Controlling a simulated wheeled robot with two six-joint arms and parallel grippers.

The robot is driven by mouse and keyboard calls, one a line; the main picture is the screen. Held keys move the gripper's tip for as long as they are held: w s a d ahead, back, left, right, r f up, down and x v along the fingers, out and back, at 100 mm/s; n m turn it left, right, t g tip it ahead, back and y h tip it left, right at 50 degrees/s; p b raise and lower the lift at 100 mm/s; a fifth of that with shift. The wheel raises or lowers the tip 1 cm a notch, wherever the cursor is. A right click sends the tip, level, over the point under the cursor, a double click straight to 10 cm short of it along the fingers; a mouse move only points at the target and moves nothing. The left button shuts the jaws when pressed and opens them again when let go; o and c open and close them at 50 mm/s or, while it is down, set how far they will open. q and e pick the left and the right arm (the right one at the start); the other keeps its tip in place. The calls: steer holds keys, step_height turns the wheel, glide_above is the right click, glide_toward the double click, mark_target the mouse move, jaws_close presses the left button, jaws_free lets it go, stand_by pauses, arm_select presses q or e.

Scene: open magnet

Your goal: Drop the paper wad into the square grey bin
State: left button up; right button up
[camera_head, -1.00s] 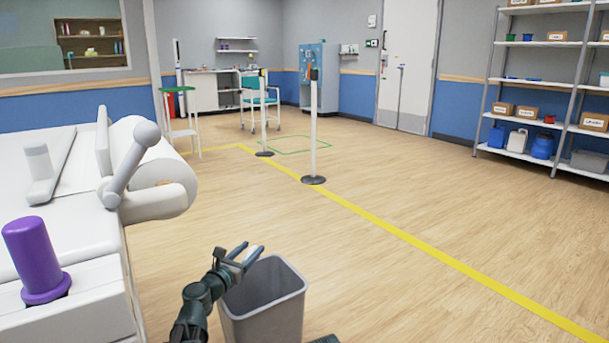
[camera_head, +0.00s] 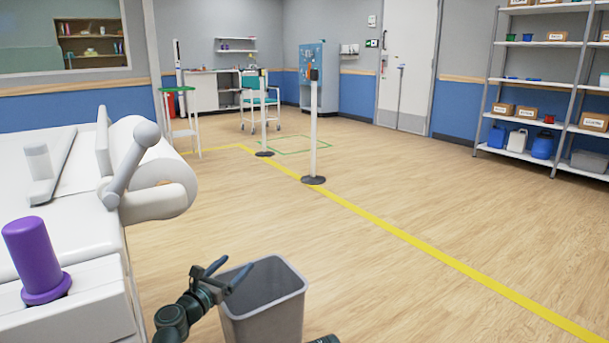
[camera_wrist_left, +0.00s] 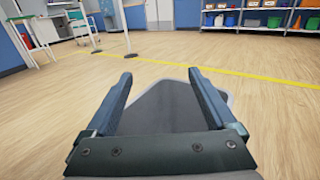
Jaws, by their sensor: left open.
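The square grey bin (camera_head: 262,318) stands upright on the floor at the bottom centre of the head view. It also shows in the left wrist view (camera_wrist_left: 167,108), behind and between my fingers. My left gripper (camera_head: 236,267) is at the left rim of the bin in the head view, with its fingers spread and nothing between them. The wrist view shows its two fingers (camera_wrist_left: 159,76) apart and empty. The paper wad is not visible in either view now, and the bin's floor is hidden.
White posts (camera_head: 313,140) stand farther back near a yellow floor line (camera_head: 400,240). Shelves (camera_head: 545,90) stand at the right. The floor right of the bin is clear.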

arm_select(q)
steer(key=v, duration=0.6)
steer(key=shift+w, duration=0.1)
